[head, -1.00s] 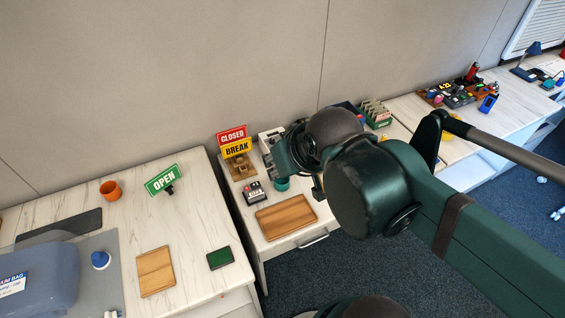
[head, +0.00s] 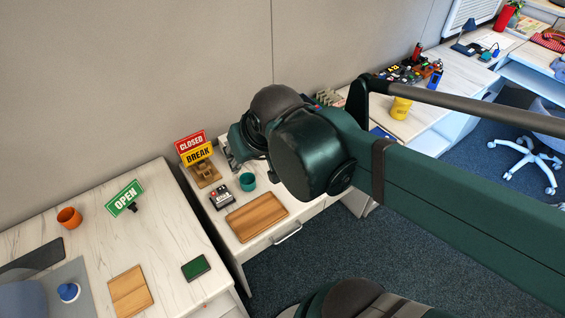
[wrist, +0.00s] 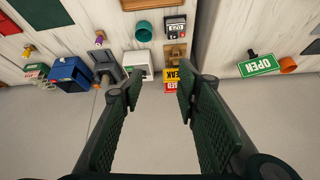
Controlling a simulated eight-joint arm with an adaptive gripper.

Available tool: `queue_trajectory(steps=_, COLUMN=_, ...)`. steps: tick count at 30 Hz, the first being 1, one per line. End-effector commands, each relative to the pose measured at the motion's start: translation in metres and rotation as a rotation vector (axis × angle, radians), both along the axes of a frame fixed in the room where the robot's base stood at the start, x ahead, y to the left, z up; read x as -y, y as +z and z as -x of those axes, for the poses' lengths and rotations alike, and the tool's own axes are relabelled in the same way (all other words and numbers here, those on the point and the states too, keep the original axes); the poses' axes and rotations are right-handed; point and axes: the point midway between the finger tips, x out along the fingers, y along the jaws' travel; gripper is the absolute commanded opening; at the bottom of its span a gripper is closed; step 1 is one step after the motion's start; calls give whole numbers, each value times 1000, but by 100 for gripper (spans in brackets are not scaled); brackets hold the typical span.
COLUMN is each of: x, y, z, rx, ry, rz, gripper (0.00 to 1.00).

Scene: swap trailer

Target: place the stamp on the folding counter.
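I cannot tell for sure which thing is the stamp. Small knob-topped pieces, one purple-topped (wrist: 99,41) and one orange-topped (wrist: 28,51), stand on the white surface in the wrist view, and a blue knob-shaped piece (head: 68,291) sits on the grey mat in the head view. No label shows which surface is the folding counter; a pale wood-grain top (head: 175,232) is at left and a drawer unit (head: 262,250) adjoins it on the right. My gripper (wrist: 160,80) is open and empty, its fingers pointing toward the sign and the white box. In the head view my arm hides it.
The drawer unit holds a wooden tray (head: 257,215), a teal cup (head: 248,180), a black number device (head: 221,197) and the CLOSED/BREAK signs (head: 194,149). The left top has an OPEN sign (head: 125,198), an orange cup (head: 69,217), a wooden board (head: 129,292) and a green pad (head: 196,267).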

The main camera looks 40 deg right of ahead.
Motion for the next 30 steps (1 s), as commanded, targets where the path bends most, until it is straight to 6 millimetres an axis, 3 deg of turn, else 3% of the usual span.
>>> queue_trajectory(steps=16, x=43, y=-23, z=-52, rx=-107, ry=-264, rz=-90, gripper=32)
queue_trajectory(steps=30, x=86, y=-58, z=-93, rx=-190, ry=-501, rz=-159, gripper=32)
